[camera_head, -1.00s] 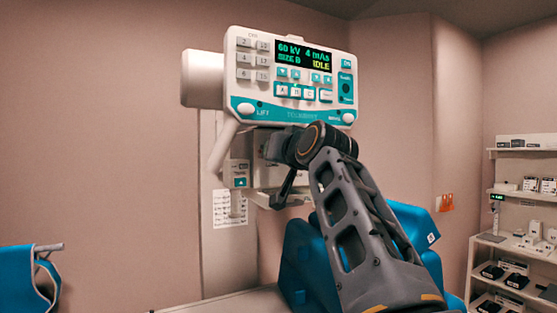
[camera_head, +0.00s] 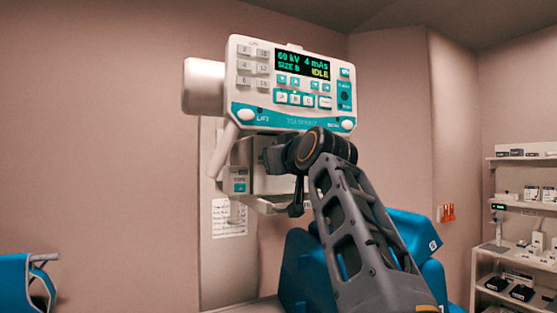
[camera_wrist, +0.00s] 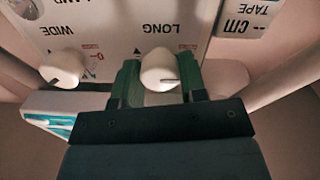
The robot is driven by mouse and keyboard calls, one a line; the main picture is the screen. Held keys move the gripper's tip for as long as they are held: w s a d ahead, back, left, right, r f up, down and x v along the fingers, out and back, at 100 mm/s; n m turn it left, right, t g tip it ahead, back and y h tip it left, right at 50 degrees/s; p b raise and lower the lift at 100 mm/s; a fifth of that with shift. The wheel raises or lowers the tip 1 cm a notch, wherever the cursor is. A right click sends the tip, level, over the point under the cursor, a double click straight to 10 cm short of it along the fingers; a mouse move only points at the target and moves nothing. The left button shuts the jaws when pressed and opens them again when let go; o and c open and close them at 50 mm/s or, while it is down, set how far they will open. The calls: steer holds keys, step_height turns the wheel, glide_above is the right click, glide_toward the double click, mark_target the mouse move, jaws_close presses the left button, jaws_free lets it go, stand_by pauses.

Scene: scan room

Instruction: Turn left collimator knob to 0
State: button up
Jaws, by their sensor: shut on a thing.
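The collimator face fills the top of the wrist view, its print upside down. The white knob under the LONG label (camera_wrist: 160,66) sits between the two green fingers of my gripper (camera_wrist: 160,82), which is shut on it. A short dark mark shows on this knob's lower right; the scale around it is mostly hidden by the fingers. A second white knob, by the WIDE label (camera_wrist: 62,68), is to the left, apart from the fingers. In the head view my gripper (camera_head: 272,157) is at the collimator housing (camera_head: 240,160), below the console; the knobs are hidden there.
The console (camera_head: 290,85) with a lit display reading IDLE is just above my arm. A pale handle bar (camera_head: 224,150) slants down at its left. Blue padded equipment (camera_head: 300,265) lies below and behind my arm. Shelves (camera_head: 515,225) stand at the far right.

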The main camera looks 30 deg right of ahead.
steer(key=o, duration=0.9)
steer(key=s+b, duration=0.1)
steer(key=s, duration=0.3)
steer(key=s+b, duration=0.1)
steer(key=s, duration=0.4)
steer(key=s+b, duration=0.1)
steer(key=s, duration=0.3)
steer(key=shift+s+a, duration=0.35)
steer(key=shift+s, duration=0.05)
